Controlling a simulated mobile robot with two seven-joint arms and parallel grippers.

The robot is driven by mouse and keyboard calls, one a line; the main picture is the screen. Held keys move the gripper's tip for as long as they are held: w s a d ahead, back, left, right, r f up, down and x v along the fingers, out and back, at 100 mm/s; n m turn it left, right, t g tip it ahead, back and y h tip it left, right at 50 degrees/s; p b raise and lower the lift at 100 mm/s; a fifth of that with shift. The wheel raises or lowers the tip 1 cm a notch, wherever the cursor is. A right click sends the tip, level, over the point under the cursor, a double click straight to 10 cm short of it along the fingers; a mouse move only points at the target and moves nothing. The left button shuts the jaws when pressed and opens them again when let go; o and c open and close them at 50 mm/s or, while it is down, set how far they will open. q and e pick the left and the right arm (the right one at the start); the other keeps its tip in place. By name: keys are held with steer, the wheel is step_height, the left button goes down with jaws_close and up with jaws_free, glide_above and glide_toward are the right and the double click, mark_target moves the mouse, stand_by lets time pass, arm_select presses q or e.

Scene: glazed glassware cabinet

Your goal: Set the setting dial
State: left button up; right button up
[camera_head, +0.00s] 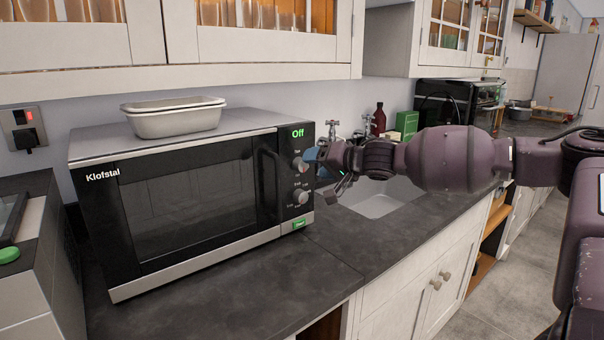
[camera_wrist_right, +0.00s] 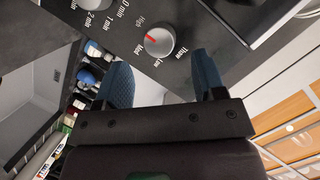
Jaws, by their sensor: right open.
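The setting dial is the upper grey knob (camera_head: 300,165) on the black control panel at the right of the microwave (camera_head: 190,195). In the right wrist view the dial (camera_wrist_right: 158,41) shows a red mark, with the words High, Med, Low and Thaw around it. The mark lies on the High and Med side; I cannot tell its exact setting. My right gripper (camera_head: 322,156) is open in front of the panel, close to the upper dial. In the wrist view its two blue fingers (camera_wrist_right: 163,68) point towards the dial, which shows between and beyond their tips. My left gripper is out of view.
A lower dial (camera_head: 301,197) with minute marks sits below, above a green button (camera_head: 298,224). The display (camera_head: 298,133) reads Off. A metal tin (camera_head: 175,120) stands on the microwave. A sink (camera_head: 375,203) lies to the right. The counter in front (camera_head: 260,290) is clear.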

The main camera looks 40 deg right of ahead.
mark_target(304, 165)
steer(key=shift+w+f+b, duration=0.3)
steer(key=shift+w+f, duration=0.05)
steer(key=shift+w, duration=0.2)
steer(key=shift+w+f+b, duration=0.3)
steer(key=shift+w+f, duration=0.05)
steer(key=shift+w, duration=0.2)
steer(key=shift+w+a+b, duration=0.1)
steer(key=shift+w+b, duration=0.35)
steer(key=shift+w, duration=0.35)
steer(key=shift+w+r, duration=0.1)
steer(key=shift+r, duration=0.05)
steer(key=shift+c, duration=0.5)
steer(key=c, duration=0.8)
